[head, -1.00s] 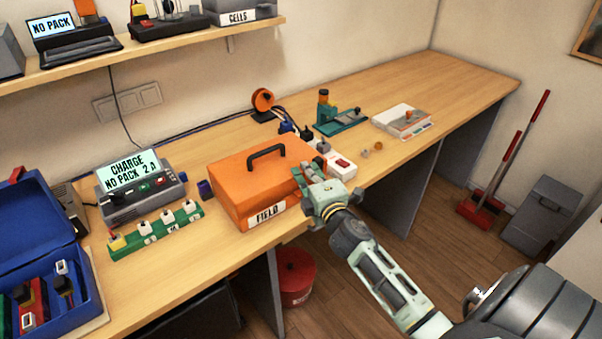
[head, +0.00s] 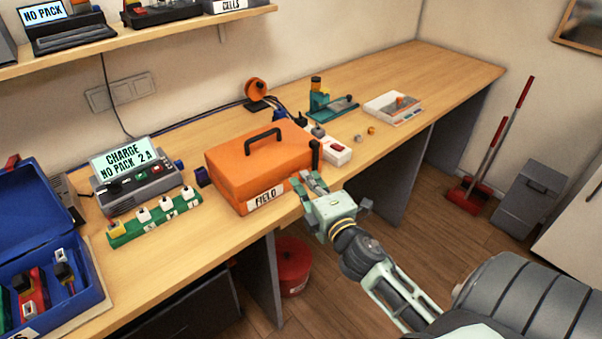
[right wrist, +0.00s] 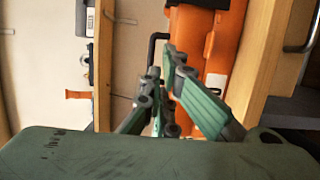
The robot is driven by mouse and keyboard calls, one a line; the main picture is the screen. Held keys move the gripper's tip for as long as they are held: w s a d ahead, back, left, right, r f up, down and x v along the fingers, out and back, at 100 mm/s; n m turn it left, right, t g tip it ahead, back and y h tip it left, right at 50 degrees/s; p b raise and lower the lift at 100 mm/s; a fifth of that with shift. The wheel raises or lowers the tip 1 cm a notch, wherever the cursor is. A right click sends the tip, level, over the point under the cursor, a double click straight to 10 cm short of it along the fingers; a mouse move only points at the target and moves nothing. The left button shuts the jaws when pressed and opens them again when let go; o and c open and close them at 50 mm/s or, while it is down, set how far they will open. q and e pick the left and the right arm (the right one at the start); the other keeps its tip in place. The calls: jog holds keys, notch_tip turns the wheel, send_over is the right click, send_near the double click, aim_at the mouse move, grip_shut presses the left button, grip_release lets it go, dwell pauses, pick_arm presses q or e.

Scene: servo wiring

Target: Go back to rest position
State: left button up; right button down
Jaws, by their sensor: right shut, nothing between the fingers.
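My right gripper (head: 312,184) is in front of the right front corner of the orange FIELD case (head: 228,182), near the bench's front edge. It is shut with nothing in it. In the right wrist view the shut fingers (right wrist: 172,82) point toward the orange case (right wrist: 222,40) and its black handle. I cannot tell from the picture whether a fingertip touches the case. My left gripper does not show in either view.
The wooden bench (head: 400,85) holds a charger (head: 138,183), a green strip (head: 155,220), an open blue case (head: 85,302), a power strip (head: 335,150) and a teal tool (head: 330,105). A red bucket (head: 292,268) stands below. The bench's far right end is clear.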

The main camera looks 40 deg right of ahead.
jog(key=shift+s+d, duration=0.1)
jog(key=shift+s, duration=0.15)
dwell(0.4)
jog(key=s+a+f+m+g+y, duration=0.1)
jog(key=s+f+m+g, duration=0.2)
jog(key=f, duration=1)
jog(key=s+a+f+m+g, duration=0.25)
jog(key=s+f, duration=0.25)
jog(key=f, duration=0.7)
jog(key=s+a+f+m+g+y, duration=0.1)
jog(key=s+f+m+g, duration=0.15)
jog(key=f, duration=1.05)
jog(key=s+a+f+m+g, duration=0.1)
jog(key=s+a+f+g, duration=0.2)
jog(key=s+f, duration=0.3)
jog(key=s+a+f+m+g+y, duration=0.1)
jog(key=s+f, duration=0.6)
jog(key=s, duration=0.9)
jog(key=s+a+f+m+g, duration=0.3)
jog(key=s+f, duration=0.4)
jog(key=s, duration=0.4)
jog(key=shift+a+f+g+y, duration=0.25)
jog(key=shift+a+g+y, duration=0.15)
jog(key=shift+a+g, duration=0.65)
jog(key=shift+s+a+t, duration=0.1)
jog(key=shift+a+t, duration=0.1)
jog(key=shift+t, duration=0.05)
